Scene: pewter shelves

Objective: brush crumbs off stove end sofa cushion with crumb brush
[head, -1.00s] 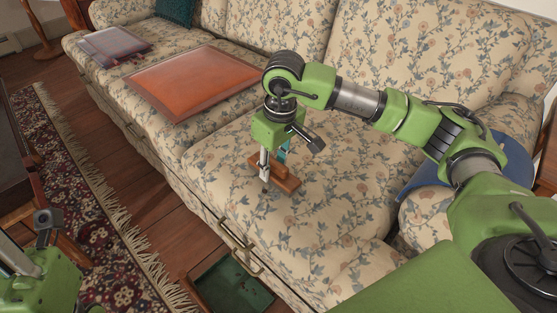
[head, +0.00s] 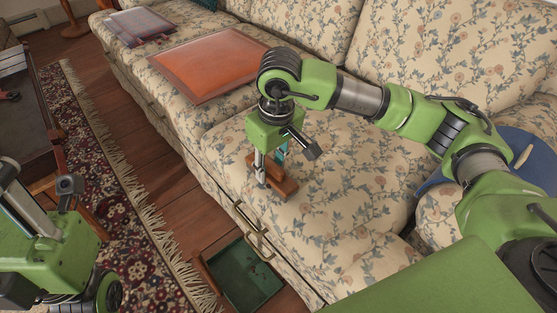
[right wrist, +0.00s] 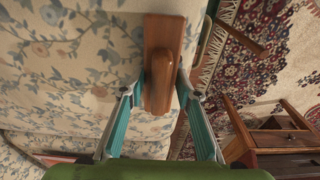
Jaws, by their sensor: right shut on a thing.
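My right gripper (head: 273,170) is shut on a wooden crumb brush (head: 285,188), over the front part of a floral sofa cushion (head: 350,205). The brush is low at the cushion's surface; I cannot tell whether it touches. In the right wrist view the brown brush (right wrist: 157,40) has its raised grip between my teal fingers (right wrist: 152,108), with the cushion (right wrist: 60,70) to its left. No single crumbs can be made out on the cushion. My left gripper (head: 22,205) is at the lower left, away from the sofa, partly cut off; its jaws are unclear.
A green-lined tray (head: 243,275) with dark specks sits low against the sofa front. An orange-red flat piece (head: 205,62) and a darker one (head: 138,25) lie farther along the sofa. A blue item (head: 510,150) is at right. A fringed rug (head: 125,200) covers the floor.

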